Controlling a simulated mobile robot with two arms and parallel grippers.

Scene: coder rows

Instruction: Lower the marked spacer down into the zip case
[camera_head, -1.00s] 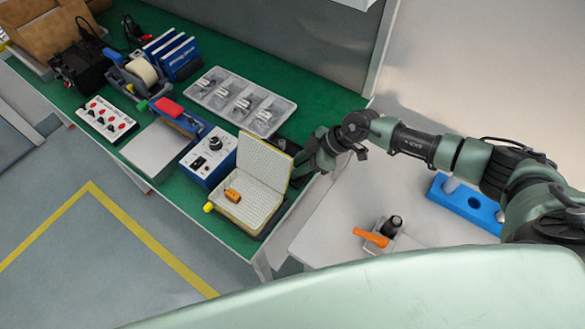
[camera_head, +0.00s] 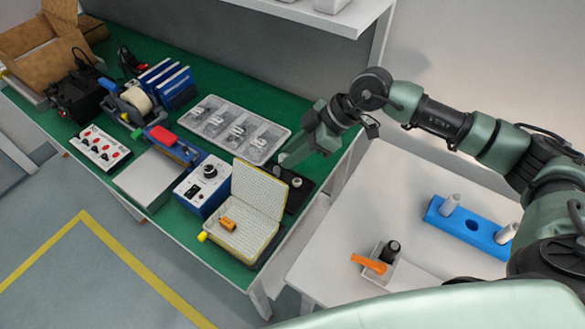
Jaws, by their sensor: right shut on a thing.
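The zip case (camera_head: 262,187) lies open on the green bench mat near the front right corner, its pale dotted lid raised at the back. A small orange item (camera_head: 228,223) lies in its bottom half. My right gripper (camera_head: 288,157) is above the bench, behind and to the right of the raised lid, clear of the case. It is shut on the marked spacer, which is too small and covered by the fingers to make out clearly. My left gripper is not in view.
A black base (camera_head: 296,194) with a grey round top stands just right of the lid. A blue-and-white control box (camera_head: 203,187) is close on the left, a clear compartment tray (camera_head: 235,130) behind. A blue holder (camera_head: 471,228) with two pale cylinders stands on the white side table.

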